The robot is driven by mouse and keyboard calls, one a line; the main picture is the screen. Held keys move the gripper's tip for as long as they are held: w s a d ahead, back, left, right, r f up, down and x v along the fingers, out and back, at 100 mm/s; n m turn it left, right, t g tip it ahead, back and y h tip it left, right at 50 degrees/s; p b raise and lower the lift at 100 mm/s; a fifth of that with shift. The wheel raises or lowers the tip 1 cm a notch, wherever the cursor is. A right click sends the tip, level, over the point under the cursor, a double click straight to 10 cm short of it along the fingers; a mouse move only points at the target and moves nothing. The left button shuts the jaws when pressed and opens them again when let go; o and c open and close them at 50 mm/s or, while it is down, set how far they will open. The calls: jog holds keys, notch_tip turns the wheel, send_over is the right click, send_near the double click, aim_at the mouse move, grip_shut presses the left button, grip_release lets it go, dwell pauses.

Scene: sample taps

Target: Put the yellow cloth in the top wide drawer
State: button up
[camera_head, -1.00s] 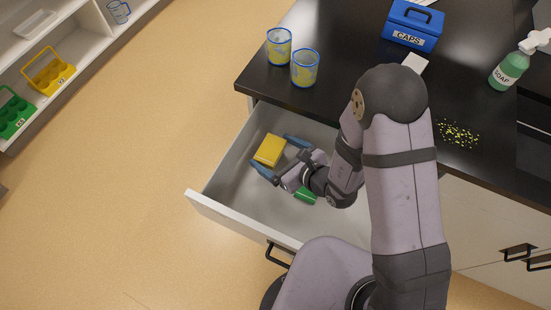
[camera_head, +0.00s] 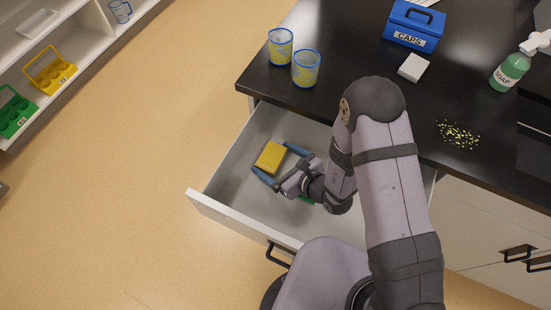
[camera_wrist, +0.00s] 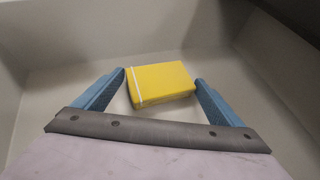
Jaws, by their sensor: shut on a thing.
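The yellow cloth (camera_head: 271,157), a folded block with a white band along one edge, is in the open drawer (camera_head: 225,199). My gripper (camera_head: 272,159) reaches down into the drawer, its blue fingers on either side of the cloth. In the wrist view, the cloth (camera_wrist: 163,84) lies between the two fingertips (camera_wrist: 160,82), and my gripper is shut on it. The cloth is low in the drawer; whether it touches the floor is hard to tell. A green thing (camera_head: 306,200) in the drawer is mostly hidden under my gripper.
On the black counter (camera_head: 345,30) above the drawer stand two yellow-patterned cups (camera_head: 280,47), a blue CAPS box (camera_head: 413,28), a white block (camera_head: 413,67), a green soap bottle (camera_head: 510,70) and scattered yellow bits (camera_head: 458,134). Shelves (camera_head: 75,60) with carriers stand at left.

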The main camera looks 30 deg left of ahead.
jog(key=shift+f, duration=0.1)
jog(key=shift+f, duration=0.1)
jog(key=o, duration=0.8)
jog(key=shift+r, duration=0.35)
jog(key=p+v, duration=0.2)
jog(key=v, duration=0.7)
jog(key=shift+s+d+r, duration=0.1)
jog(key=shift+d+r, duration=0.1)
jog(key=shift+d, duration=0.1)
jog(key=shift+p+v, duration=1.1)
jog(key=shift+p, duration=0.2)
jog(key=shift+f, duration=0.2)
